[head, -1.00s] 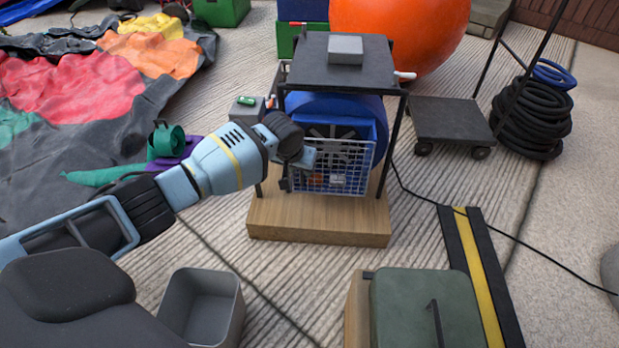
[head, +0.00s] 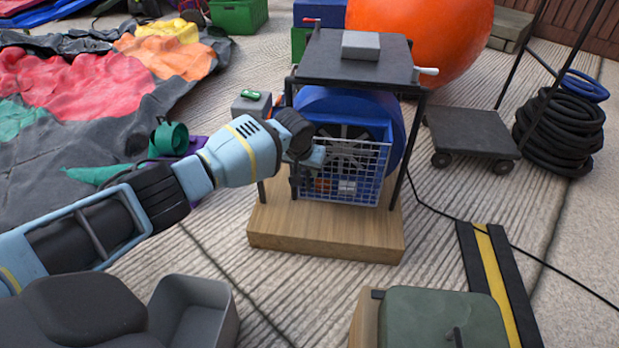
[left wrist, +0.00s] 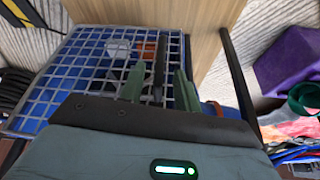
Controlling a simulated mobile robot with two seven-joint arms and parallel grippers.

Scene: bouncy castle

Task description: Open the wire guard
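The wire guard (head: 366,178) is a pale wire grid across the front of a blue blower (head: 392,112) on a wooden base (head: 325,238). Whether it stands slightly ajar I cannot tell. My left gripper (head: 314,157) is at the guard's left side in the head view. In the left wrist view the guard (left wrist: 75,85) lies beyond the gripper (left wrist: 158,88). Its green fingers are apart, with a dark upright bar (left wrist: 160,62) between them and gaps showing on both sides. Contact is unclear. My right gripper is out of view.
A black table (head: 350,52) with a grey block on top stands over the blower. A grey bin (head: 228,318) and a green case (head: 440,318) are in front. A cart (head: 470,133) and coiled hose (head: 560,135) are to the right. Ribbed floor is clear between.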

